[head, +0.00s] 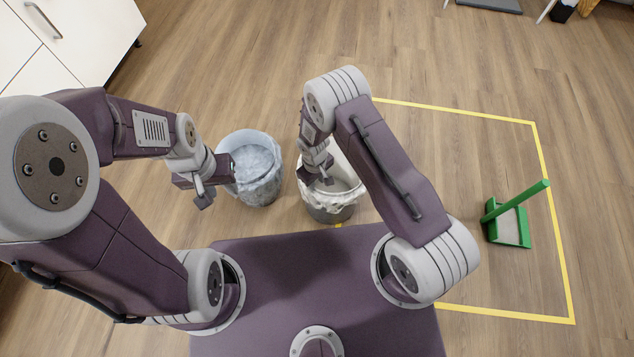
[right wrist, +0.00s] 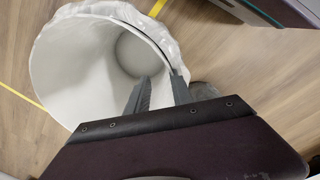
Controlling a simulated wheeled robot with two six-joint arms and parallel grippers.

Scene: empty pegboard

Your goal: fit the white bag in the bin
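A grey bin (head: 332,213) stands on the floor near the middle of the head view. The white bag (head: 345,192) lines it and hangs crumpled over its rim. In the right wrist view the white bag (right wrist: 75,75) lies wide open. My right gripper (head: 317,180) is at the bin's near-left rim. In the right wrist view its two fingers (right wrist: 160,88) are apart, close to the rim; I cannot tell whether they touch the bag. My left gripper (head: 215,185) is left of the bin, beside another bin; its finger gap is unclear.
A second bin (head: 256,185) with a bluish translucent liner stands just left of the grey bin. A green dustpan (head: 508,225) with an upright handle stands at right. Yellow tape (head: 545,170) marks the floor. White cabinets (head: 75,35) stand at the upper left.

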